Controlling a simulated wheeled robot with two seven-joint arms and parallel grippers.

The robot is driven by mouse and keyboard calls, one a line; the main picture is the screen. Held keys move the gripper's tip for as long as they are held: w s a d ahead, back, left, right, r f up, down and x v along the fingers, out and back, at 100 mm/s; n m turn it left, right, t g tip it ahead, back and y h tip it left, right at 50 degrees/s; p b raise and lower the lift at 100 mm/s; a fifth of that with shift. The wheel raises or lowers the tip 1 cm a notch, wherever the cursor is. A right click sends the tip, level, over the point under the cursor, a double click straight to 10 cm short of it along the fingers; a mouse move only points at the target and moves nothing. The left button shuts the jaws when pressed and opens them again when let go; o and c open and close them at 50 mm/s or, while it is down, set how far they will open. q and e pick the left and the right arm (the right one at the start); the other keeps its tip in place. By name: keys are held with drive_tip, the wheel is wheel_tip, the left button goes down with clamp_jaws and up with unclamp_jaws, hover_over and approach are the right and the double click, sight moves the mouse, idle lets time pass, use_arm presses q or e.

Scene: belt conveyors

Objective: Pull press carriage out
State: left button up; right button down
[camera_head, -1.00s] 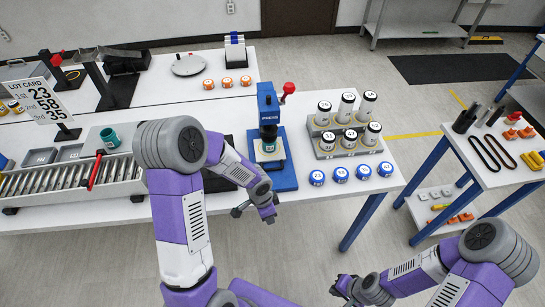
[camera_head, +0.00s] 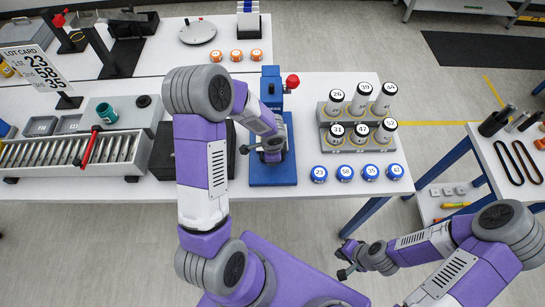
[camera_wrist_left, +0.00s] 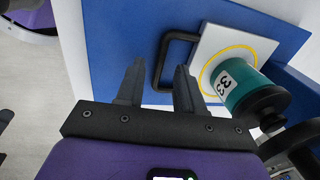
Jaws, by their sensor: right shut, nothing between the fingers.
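The blue press (camera_head: 271,92) stands on the table on its blue base (camera_head: 273,175). In the left wrist view the press carriage (camera_wrist_left: 207,48) is a white plate with a yellow ring. A teal cup (camera_wrist_left: 238,84) marked 33 sits on it. The carriage's black U-shaped handle (camera_wrist_left: 163,62) points towards my left gripper (camera_wrist_left: 160,72). That gripper's fingers are apart, with the handle's bar between or just beyond them; contact cannot be told. In the head view my left gripper (camera_head: 262,151) covers the carriage. My right gripper (camera_head: 346,266) is shut and empty, off the table's front edge.
A grey stepped rack (camera_head: 357,139) with several numbered cylinders stands right of the press. Several blue-ringed pucks (camera_head: 345,173) lie before it. The press lever's red knob (camera_head: 292,81) rises at the press's right. A roller conveyor (camera_head: 75,152) lies left.

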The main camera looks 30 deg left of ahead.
use_arm(q)
drive_tip(key=shift+w+f, duration=0.1)
drive_tip(key=shift+f, duration=0.6)
clamp_jaws()
idle(1.0)
